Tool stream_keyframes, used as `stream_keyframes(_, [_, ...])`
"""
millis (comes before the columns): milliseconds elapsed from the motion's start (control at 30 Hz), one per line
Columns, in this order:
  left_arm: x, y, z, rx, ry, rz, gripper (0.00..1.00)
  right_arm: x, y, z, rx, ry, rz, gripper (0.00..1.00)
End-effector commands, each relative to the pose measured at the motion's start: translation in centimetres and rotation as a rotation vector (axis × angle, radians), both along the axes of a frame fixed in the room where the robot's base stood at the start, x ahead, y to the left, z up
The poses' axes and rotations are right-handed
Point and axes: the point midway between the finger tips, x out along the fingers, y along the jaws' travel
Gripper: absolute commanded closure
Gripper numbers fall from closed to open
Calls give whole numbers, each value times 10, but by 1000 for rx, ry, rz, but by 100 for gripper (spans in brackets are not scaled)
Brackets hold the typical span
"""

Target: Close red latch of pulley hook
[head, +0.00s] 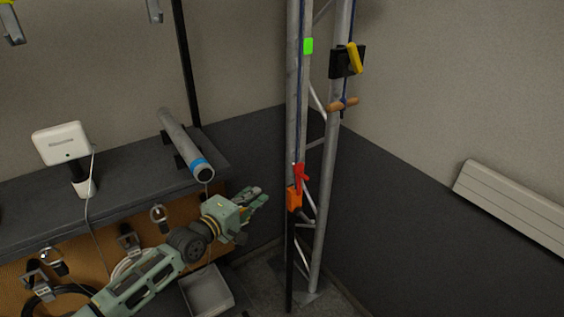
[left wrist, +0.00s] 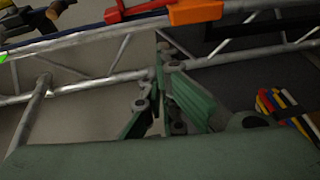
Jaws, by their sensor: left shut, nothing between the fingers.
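The pulley hook is an orange body (head: 294,198) low on the left post of the metal truss (head: 322,180). Its red latch (head: 300,178) sticks up above the body. My left gripper (head: 262,196) is shut and empty, to the left of the hook and apart from it in the head view. In the left wrist view the red latch (left wrist: 138,9) and the orange body (left wrist: 195,12) show at the top edge, partly cut off, beyond the gripper's green fingers (left wrist: 160,90). I cannot tell how far the latch stands open. My right gripper is not in view.
A black block with a yellow handle (head: 355,58) and a wooden toggle (head: 343,104) sit higher on the truss. A green marker (head: 308,46) is on the left post. A grey tube (head: 180,140) and a white device (head: 62,143) are on the dark bench (head: 120,187).

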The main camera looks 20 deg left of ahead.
Motion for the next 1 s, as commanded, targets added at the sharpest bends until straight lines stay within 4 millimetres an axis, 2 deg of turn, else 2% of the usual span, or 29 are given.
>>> stream_keyframes(33, [1, -5, 27, -50, -18, -16, 100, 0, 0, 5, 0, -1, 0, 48])
stream_keyframes(100, [2, -10, 47, -101, -32, -30, 100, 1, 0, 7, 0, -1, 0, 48])
stream_keyframes(200, [4, -14, 57, -135, -39, -39, 100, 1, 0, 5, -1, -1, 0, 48])
stream_keyframes(367, [19, -19, 56, -140, -42, -38, 100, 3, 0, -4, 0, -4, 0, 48])
stream_keyframes(700, [72, -37, 53, -137, -43, -38, 100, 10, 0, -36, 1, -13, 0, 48])
stream_keyframes(1000, [96, -45, 53, -135, -39, -38, 100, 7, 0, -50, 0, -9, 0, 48])
